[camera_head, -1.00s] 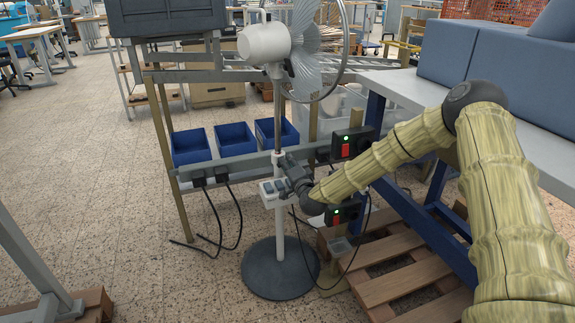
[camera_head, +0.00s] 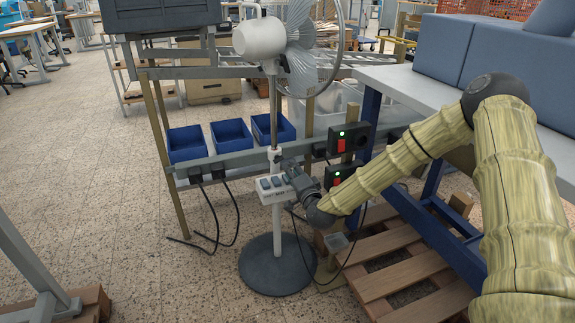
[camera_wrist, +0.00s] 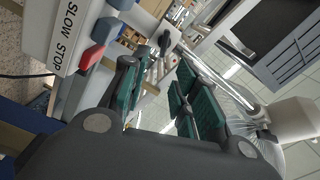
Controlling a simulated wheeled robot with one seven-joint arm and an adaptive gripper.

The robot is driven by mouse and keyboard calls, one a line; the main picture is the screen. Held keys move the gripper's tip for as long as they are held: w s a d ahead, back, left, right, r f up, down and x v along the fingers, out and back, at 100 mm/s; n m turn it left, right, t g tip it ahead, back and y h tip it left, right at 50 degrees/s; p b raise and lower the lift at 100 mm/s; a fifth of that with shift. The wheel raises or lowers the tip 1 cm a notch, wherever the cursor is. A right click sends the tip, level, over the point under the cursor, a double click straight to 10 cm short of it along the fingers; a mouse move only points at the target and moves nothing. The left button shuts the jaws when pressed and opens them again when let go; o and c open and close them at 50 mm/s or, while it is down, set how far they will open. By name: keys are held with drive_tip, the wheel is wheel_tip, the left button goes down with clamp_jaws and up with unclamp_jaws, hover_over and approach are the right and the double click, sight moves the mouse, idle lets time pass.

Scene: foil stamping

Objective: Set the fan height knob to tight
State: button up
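The white standing fan (camera_head: 262,40) stands upright on a round dark base (camera_head: 277,268). Its pole carries a white control box (camera_head: 268,197) with grey buttons. In the wrist view the box (camera_wrist: 62,40) shows the words SLOW and STOP, a red button and blue-grey buttons. A small dark part, probably the height knob (camera_wrist: 164,41), shows on the white pole collar beyond the fingers. Its setting cannot be read. My gripper (camera_head: 284,167) is beside the pole, just above and right of the box. Its green-padded fingers (camera_wrist: 160,97) are apart, with nothing visibly held between them.
Blue bins (camera_head: 231,136) stand on a rail behind the fan. Black switch boxes (camera_head: 348,140) with red switches are close behind my wrist. A wooden pallet (camera_head: 400,268) lies right of the fan base. Cables hang nearby.

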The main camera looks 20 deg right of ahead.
sight(279, 161)
drive_tip(key=shift+s, duration=2.25)
drive_tip(key=o, duration=0.6)
drive_tip(key=shift+o, duration=0.2)
drive_tip(key=n, duration=0.1)
drive_tip(key=n+p, duration=0.1)
drive_tip(key=n, duration=0.1)
drive_tip(key=n+p, duration=0.1)
drive_tip(key=shift+w+a+f+n, duration=0.15)
drive_tip(key=shift+a+f+n, duration=0.1)
drive_tip(key=shift+a+n, duration=0.15)
drive_tip(key=w+n+p, duration=0.1)
drive_tip(key=w+n, duration=0.3)
drive_tip(key=w+n+p, duration=0.1)
drive_tip(key=w+n, duration=0.2)
drive_tip(key=n, duration=0.2)
drive_tip(key=w+a+n+p, duration=0.1)
drive_tip(key=w+n, duration=0.3)
drive_tip(key=n, duration=0.1)
drive_tip(key=shift+w+a, duration=0.1)
drive_tip(key=shift+w, duration=0.25)
